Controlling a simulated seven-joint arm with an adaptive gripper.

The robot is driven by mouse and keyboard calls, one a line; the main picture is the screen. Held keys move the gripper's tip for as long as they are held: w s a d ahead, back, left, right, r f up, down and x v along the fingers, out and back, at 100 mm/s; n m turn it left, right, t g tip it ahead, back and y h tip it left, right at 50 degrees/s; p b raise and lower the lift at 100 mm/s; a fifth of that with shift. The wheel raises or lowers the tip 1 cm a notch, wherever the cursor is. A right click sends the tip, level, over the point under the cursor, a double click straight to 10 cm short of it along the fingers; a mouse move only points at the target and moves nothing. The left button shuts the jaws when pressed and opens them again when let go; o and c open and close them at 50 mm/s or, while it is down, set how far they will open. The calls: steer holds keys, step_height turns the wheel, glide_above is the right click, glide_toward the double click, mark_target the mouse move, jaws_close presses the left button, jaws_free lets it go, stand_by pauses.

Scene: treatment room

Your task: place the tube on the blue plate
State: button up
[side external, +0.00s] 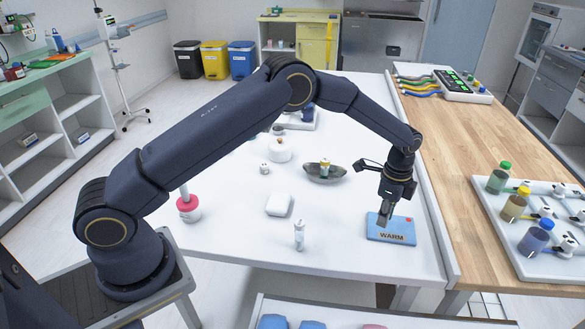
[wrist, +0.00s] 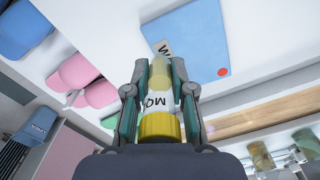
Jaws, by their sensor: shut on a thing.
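The blue plate (side external: 405,225) marked WARM, with a red dot, lies flat near the front right of the white table. It also shows in the wrist view (wrist: 195,45), beyond my fingertips. My gripper (side external: 384,220) points down over the plate's left part. In the wrist view my gripper (wrist: 158,72) is shut on a tube (wrist: 160,100) with a yellow cap and a white label with dark letters. The cap is towards my palm and the clear end points away. In the side view the tube cannot be made out, and its clearance from the plate cannot be told.
A white-capped bottle (side external: 299,236), a white block (side external: 279,204) and a grey dish (side external: 338,173) holding a small vial stand left of the plate. A wooden counter (side external: 450,150) adjoins on the right, with a bottle tray (side external: 500,215). Bare table surrounds the plate.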

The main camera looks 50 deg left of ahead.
steer(key=shift+w+f, duration=0.2)
steer(key=shift+f, duration=0.1)
steer(key=shift+w+f, duration=0.1)
steer(key=shift+f, duration=1.45)
steer(key=shift+f, duration=0.15)
steer(key=o, duration=0.9)
